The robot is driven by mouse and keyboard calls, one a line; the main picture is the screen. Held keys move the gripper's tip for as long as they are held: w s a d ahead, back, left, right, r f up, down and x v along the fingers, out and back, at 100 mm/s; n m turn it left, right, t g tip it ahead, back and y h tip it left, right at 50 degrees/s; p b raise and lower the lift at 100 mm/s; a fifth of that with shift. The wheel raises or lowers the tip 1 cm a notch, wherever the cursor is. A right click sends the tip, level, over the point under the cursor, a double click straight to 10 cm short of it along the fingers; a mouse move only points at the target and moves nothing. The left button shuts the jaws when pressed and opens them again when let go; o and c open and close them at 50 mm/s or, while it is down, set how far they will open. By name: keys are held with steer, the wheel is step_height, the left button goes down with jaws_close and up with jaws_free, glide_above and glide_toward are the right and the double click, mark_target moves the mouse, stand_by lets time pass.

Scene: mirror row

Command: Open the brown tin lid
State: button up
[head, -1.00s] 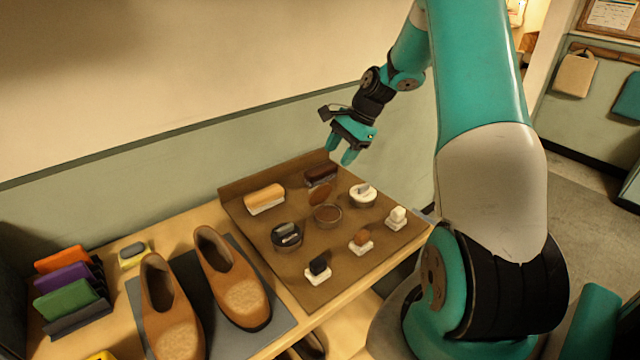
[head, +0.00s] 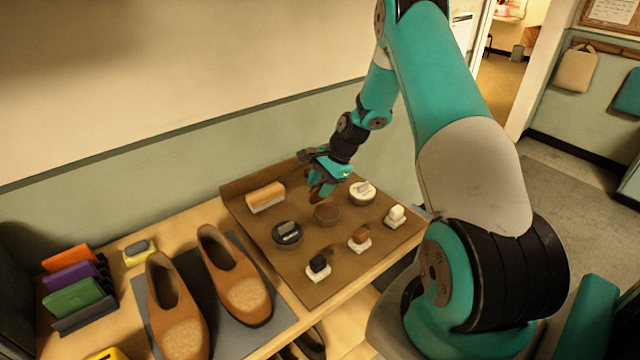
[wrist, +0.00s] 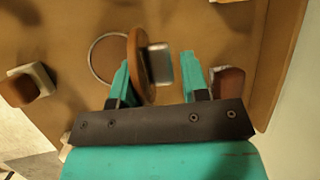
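The brown tin (head: 327,215) sits on the brown board, and its round rim shows in the wrist view (wrist: 104,57). Its brown lid (wrist: 138,65) stands steeply up at the tin's edge, seen nearly edge-on, with a grey block-like piece (wrist: 160,64) beside its face. My gripper (head: 321,188) is down at the lid, fingers pointing to the board. In the wrist view my gripper (wrist: 158,78) has its fingers apart, the lid between them close to the left finger. I cannot tell whether that finger touches it. In the head view my gripper mostly hides the lid.
The black tin (head: 286,233) and white tin (head: 362,192) stand on either side of the brown tin. A tan brush (head: 265,197) lies behind. Small daubers (head: 359,240) are in front; shoes (head: 238,280) stand left.

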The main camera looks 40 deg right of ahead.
jaws_close()
steer(key=shift+w+r+g+p, duration=0.1)
steer(key=shift+w+g+p, duration=0.2)
steer(key=shift+p, duration=0.15)
steer(key=shift+w+d+f+m+g, duration=0.1)
steer(key=shift+w+f+m+g, duration=0.2)
steer(key=shift+g, duration=0.5)
steer(key=shift+r, duration=0.15)
steer(key=shift+o, duration=1.3)
jaws_free()
steer(key=b+v, duration=0.2)
steer(key=v, duration=1.5)
steer(key=shift+w+r, duration=0.1)
steer(key=shift+r, duration=0.05)
